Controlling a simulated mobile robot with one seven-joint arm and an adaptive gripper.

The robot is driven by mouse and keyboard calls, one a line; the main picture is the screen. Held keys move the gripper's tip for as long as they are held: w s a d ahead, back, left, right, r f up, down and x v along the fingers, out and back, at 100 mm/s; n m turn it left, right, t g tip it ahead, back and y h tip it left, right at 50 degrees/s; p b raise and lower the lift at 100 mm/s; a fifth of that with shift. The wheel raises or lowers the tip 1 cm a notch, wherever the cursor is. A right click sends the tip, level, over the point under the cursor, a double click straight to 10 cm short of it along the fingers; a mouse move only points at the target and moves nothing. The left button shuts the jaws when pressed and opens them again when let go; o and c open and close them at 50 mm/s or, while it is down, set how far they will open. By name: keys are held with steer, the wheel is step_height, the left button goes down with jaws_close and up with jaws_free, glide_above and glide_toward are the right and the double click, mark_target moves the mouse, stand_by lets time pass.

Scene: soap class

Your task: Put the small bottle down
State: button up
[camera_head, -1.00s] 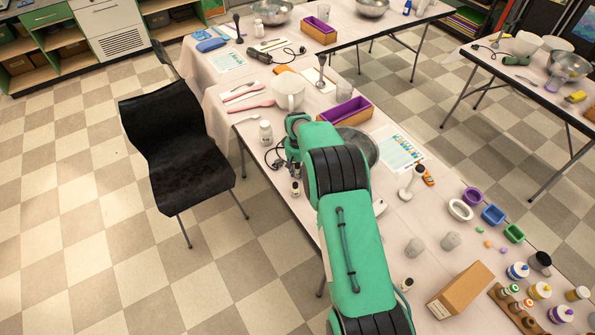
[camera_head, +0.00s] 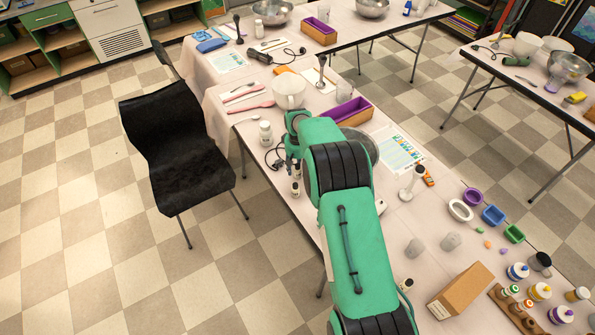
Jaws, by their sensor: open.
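A small dark bottle (camera_head: 295,188) with a pale label stands upright on the table near its left edge. My gripper (camera_head: 290,167) is just beyond it in the picture, low over the table edge, open. The fingers are small and partly hidden by my green arm, and I cannot tell whether they touch anything. A small pale-labelled shape (camera_head: 297,171) shows beside the fingers; it looks like another small bottle, but it is too small to be sure.
A white bottle (camera_head: 265,133), a white pitcher (camera_head: 289,91) and a purple-lined wooden box (camera_head: 348,112) stand farther back. A metal bowl (camera_head: 362,146) is partly behind my arm. A black chair (camera_head: 178,140) stands left of the table. A cardboard box (camera_head: 461,289) lies at the front right.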

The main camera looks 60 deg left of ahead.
step_height(320, 180, up, 10)
steer(key=shift+f, duration=0.1)
stand_by(0.4)
stand_by(0.5)
stand_by(0.5)
